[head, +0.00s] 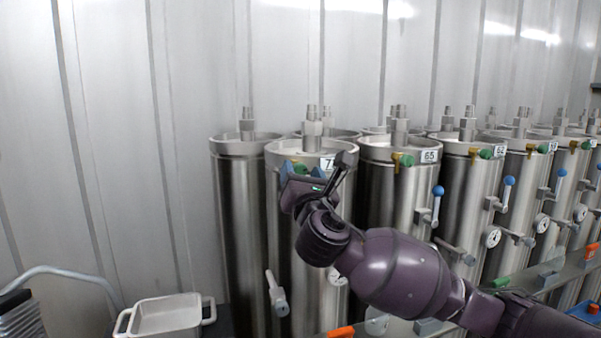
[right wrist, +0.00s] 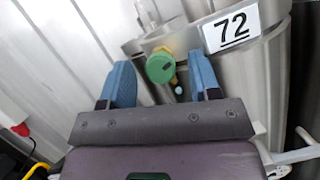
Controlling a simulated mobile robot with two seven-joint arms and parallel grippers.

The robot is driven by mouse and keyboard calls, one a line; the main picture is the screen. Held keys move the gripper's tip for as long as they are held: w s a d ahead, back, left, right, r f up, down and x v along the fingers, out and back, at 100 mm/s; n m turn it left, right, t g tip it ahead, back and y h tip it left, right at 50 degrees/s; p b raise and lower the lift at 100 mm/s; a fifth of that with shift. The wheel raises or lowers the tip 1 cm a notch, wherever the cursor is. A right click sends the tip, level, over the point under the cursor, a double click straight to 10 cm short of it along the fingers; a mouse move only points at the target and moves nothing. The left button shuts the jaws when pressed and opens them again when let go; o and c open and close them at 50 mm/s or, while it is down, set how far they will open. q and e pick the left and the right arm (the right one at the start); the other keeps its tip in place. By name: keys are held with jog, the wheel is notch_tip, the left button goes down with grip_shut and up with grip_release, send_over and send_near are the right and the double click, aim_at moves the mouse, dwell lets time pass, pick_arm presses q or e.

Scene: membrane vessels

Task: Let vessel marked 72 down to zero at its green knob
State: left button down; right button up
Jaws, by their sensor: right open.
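The vessel marked 72 (head: 309,200) is a tall steel cylinder, second from the left in the front row. Its number plate (right wrist: 231,28) reads 72 in the right wrist view and is partly covered by my gripper in the head view. Its green knob (right wrist: 160,67) sits on a brass fitting near the vessel top, between and beyond the two blue fingers in the right wrist view. My right gripper (right wrist: 160,85) is open, with the knob not gripped. In the head view the right gripper (head: 300,182) is in front of the vessel's upper part. My left gripper is not in view.
More steel vessels stand to the right, including one marked 65 (head: 429,156), with blue-handled valves (head: 437,192) and gauges (head: 492,237). A white tray (head: 166,316) with handles is at the lower left. A ribbed wall (head: 120,130) stands behind.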

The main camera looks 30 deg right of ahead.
jog(key=shift+w+d+r, duration=0.2)
jog(key=shift+w+r, duration=0.05)
jog(key=shift+w, duration=0.3)
jog(key=shift+c, duration=0.5)
